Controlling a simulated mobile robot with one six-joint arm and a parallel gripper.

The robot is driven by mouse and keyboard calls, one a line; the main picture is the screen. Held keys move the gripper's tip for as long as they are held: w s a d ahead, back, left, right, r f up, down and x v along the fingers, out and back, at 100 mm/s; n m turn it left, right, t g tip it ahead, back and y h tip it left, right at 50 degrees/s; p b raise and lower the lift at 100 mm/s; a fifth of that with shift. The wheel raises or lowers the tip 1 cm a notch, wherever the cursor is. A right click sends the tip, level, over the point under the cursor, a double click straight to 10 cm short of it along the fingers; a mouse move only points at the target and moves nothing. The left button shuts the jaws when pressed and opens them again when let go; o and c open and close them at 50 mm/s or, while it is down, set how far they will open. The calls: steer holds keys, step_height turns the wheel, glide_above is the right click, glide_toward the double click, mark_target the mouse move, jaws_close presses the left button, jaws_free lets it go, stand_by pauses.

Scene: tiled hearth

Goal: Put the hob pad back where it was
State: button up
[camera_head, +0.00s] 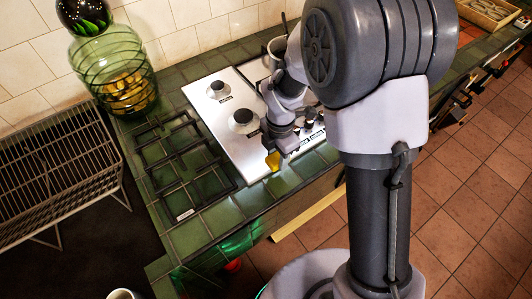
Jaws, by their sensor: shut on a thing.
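My gripper (276,147) is at the front edge of the steel hob (222,108), pointing down. It is shut on a small yellow thing (273,161), apparently the hob pad, which shows just below the fingers. The pad is over or at the green tiles by the hob's front edge; I cannot tell whether it touches them. My arm hides the right part of the hob and much of the fingers.
A black pan grate (183,167) lies on the green tiled counter left of the hob. Behind it stands a ribbed green glass jar (118,75). A wire rack (60,175) is at the left. Bare tiles (284,182) lie in front of the hob.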

steer(key=b, duration=0.1)
glide_above(264, 155)
steer(key=shift+f, duration=0.35)
step_height(264, 155, down, 4)
steer(key=shift+r+b, duration=0.2)
steer(key=shift+b, duration=0.8)
steer(key=shift+r, duration=0.15)
steer(key=shift+f, duration=0.2)
steer(key=o, duration=1.2)
